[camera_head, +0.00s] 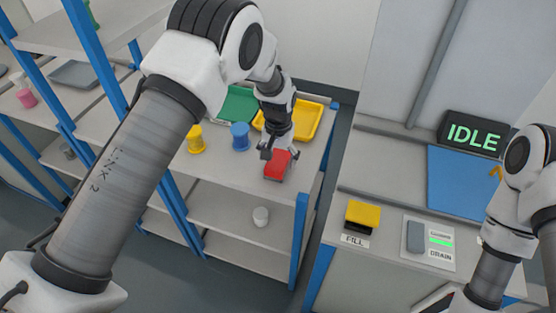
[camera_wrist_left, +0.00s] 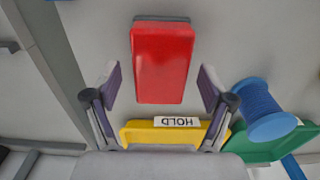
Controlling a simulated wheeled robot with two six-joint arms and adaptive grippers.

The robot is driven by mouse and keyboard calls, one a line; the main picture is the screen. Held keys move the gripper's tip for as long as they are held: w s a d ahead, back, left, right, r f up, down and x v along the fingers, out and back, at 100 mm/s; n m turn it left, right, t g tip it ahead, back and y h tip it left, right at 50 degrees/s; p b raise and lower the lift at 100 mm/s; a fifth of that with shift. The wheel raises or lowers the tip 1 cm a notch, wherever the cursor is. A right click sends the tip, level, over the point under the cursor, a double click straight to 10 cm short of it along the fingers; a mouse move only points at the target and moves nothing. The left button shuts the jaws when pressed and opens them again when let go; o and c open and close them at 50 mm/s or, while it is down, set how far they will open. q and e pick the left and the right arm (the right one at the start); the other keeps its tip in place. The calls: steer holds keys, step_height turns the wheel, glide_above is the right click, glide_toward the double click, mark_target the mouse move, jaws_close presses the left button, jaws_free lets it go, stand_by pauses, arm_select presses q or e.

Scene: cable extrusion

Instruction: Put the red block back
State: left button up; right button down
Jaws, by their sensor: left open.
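The red block (camera_head: 277,166) lies on the upper shelf of the blue-posted rack, near its front right corner. It also shows in the left wrist view (camera_wrist_left: 163,62), lying flat on the grey shelf with a dark end. My left gripper (camera_head: 279,153) is directly above the block. In the left wrist view its two fingers (camera_wrist_left: 159,85) are spread wide, one on each side of the block's near end, with gaps on both sides. Nothing is held. My right arm shows at the right edge of the head view, but its gripper is not clearly visible.
A yellow tray (camera_head: 309,121) labelled HOLD and a green tray (camera_head: 238,104) stand behind the block. A blue spool (camera_head: 240,136) and a yellow spool (camera_head: 195,139) stand to its left. A bench with a yellow block (camera_head: 363,214) and an IDLE display (camera_head: 472,136) is at right.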

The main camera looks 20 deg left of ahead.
mark_target(278, 160)
arm_select(q)
step_height(278, 160, up, 11)
steer(key=b, duration=0.1)
stand_by(0.4)
